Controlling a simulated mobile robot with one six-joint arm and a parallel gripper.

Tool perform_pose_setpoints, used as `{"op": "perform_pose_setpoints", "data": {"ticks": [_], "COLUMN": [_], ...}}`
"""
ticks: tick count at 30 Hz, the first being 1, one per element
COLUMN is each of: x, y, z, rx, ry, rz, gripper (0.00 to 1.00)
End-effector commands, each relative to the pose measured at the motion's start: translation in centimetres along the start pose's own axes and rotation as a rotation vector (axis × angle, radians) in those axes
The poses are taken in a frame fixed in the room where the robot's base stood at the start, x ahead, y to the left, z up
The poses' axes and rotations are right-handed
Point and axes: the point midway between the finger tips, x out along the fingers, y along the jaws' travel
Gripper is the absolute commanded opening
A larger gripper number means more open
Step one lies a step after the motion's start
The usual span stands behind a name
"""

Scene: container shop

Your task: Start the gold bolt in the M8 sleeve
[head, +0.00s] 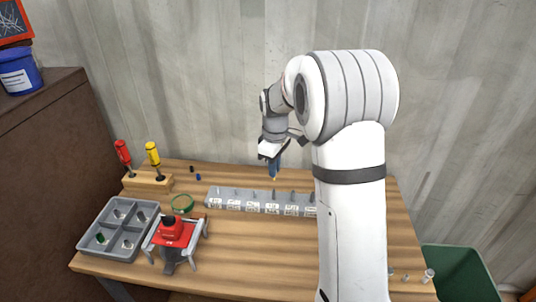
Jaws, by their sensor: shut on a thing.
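My gripper (274,170) points down above the grey sleeve rack (208,196). A blue part shows at its lower end. Just below it is a small gold tip, which looks like the gold bolt (275,179). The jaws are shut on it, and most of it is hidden. The rack has a row of several small sleeves with white labels on its front. The labels are too small to read, so I cannot tell which sleeve is M8. The tip appears close to the rack's middle; whether it touches a sleeve is unclear. My arm hides the rack's right end.
A grey divided tray (101,216) with small parts and a red-topped stand (172,235) are at left. A wooden block (148,184) holds red and yellow screwdrivers. A green ring (182,204) lies nearby. A green bin (460,273) is beyond the table's right edge.

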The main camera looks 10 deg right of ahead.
Motion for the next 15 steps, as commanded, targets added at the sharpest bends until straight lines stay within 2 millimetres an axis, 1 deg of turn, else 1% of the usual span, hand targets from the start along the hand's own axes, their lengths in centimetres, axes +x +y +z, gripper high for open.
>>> {"op": "perform_pose_setpoints", "data": {"ticks": [2,5,15], "x": [-0.1,0.3,3.2], "y": [0.1,0.1,-0.1], "z": [0.0,-0.1,-0.2], "rx": [-0.025,-0.035,-0.035], "ry": [0.000,-0.001,-0.001], "rz": [0.000,-0.001,-0.001], "gripper": [0.00,0.00,0.00]}}
